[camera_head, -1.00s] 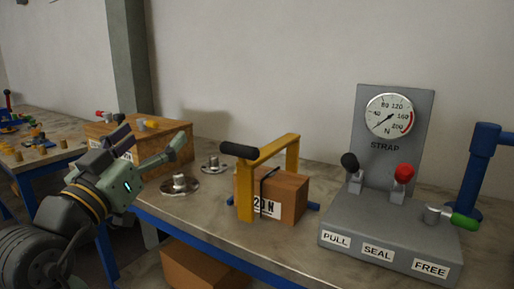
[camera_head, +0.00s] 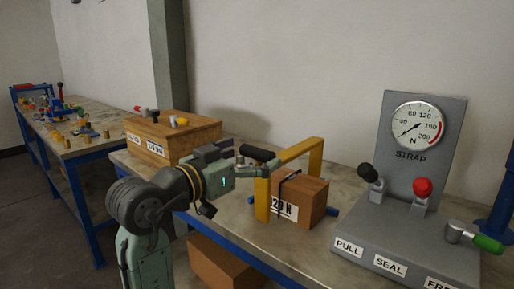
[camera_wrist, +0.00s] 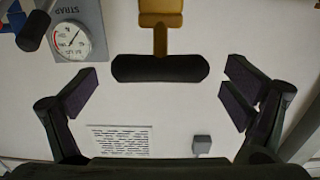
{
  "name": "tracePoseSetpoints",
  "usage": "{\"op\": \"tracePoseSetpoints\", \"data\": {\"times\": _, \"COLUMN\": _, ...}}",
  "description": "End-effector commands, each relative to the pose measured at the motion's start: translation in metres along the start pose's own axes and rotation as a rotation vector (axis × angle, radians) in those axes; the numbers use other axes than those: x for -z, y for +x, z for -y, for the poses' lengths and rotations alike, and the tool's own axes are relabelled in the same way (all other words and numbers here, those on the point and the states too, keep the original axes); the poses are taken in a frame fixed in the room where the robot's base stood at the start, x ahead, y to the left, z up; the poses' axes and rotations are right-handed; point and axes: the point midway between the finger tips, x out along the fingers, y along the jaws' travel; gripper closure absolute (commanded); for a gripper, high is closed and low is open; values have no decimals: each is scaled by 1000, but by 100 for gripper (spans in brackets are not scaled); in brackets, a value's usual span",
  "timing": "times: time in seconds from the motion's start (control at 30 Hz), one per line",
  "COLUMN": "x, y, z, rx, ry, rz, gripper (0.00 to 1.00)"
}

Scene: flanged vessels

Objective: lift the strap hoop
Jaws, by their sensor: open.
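The strap hoop (camera_head: 262,199) is a yellow arch with a black grip at its near upper corner. It stands over a brown box (camera_head: 312,201) with a dark strap and a white label marked in N. My gripper (camera_head: 245,166) is at the black grip, on its left side in the head view. In the wrist view my gripper (camera_wrist: 160,78) is open, with one finger on each side. The black grip of the hoop (camera_wrist: 160,69) lies crosswise between and slightly beyond the fingertips, with no contact visible. In the head view the fingers partly overlap the hoop's near post.
A grey strap station (camera_head: 400,240) with a gauge, black and red knobs and a green-handled lever stands to the right. A wooden crate (camera_head: 200,132) with small parts is behind my arm. Another cluttered bench (camera_head: 90,145) is at the far left. A box (camera_head: 222,265) sits below.

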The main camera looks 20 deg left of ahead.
Motion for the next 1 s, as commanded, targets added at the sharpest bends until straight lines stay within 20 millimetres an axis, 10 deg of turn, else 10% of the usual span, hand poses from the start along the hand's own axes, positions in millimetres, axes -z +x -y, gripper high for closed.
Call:
{"op": "tracePoseSetpoints", "data": {"times": 0.5, "x": 0, "y": 22, "z": 1, "rx": 2, "ry": -1, "rz": 0, "gripper": 5}}
{"op": "tracePoseSetpoints", "data": {"times": 1.0, "x": 0, "y": 22, "z": 1, "rx": 2, "ry": 0, "rz": 0, "gripper": 38}}
